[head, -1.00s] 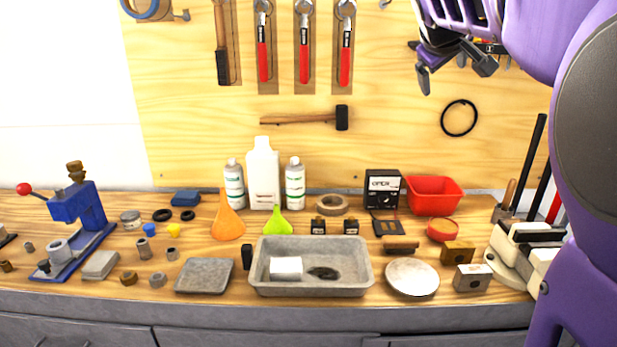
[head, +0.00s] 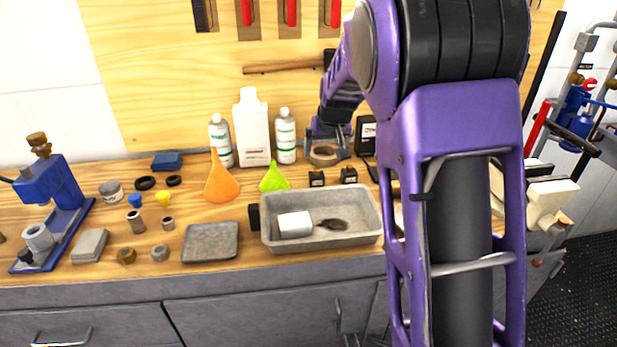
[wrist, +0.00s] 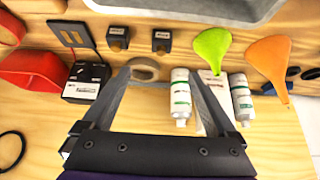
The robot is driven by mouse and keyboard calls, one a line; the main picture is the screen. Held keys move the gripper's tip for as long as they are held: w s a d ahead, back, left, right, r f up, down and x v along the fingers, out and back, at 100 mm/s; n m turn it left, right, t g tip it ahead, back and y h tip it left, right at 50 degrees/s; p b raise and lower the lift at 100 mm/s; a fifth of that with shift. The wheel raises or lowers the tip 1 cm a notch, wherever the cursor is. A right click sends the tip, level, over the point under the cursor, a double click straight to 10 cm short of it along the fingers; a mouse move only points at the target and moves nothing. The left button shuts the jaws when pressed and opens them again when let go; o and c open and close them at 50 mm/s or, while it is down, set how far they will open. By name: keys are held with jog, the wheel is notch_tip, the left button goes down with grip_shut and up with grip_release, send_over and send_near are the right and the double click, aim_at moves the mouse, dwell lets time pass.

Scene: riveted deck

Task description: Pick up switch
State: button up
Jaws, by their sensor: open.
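My gripper (head: 327,154) is open and empty above the back of the bench, with a tan tape roll between its fingers in the picture. It also shows in the wrist view (wrist: 157,73). Two small black boxes with pale labels, which look like switches, stand side by side on the bench: one (head: 316,178), the other (head: 349,175). Both show in the wrist view, one (wrist: 118,38) and the other (wrist: 162,40), beyond the fingertips and untouched. A dark plate with two slots (wrist: 75,36) lies nearby; I cannot tell which thing is the switch.
The tape roll (wrist: 143,68) lies near the black OPEN box (wrist: 87,80). White bottles (head: 252,130), a green funnel (head: 274,178) and an orange funnel (head: 221,182) stand left. A grey tray (head: 345,240) is in front. My arm hides the bench's right part.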

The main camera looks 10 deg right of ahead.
aim_at(317, 172)
jog(key=x, duration=1.1)
jog(key=shift+w+f+b, duration=0.15)
jog(key=shift+f+b, duration=0.25)
jog(key=shift+a+x, duration=0.2)
jog(key=shift+x, duration=2.55)
grip_shut()
jog(key=shift+r, duration=0.1)
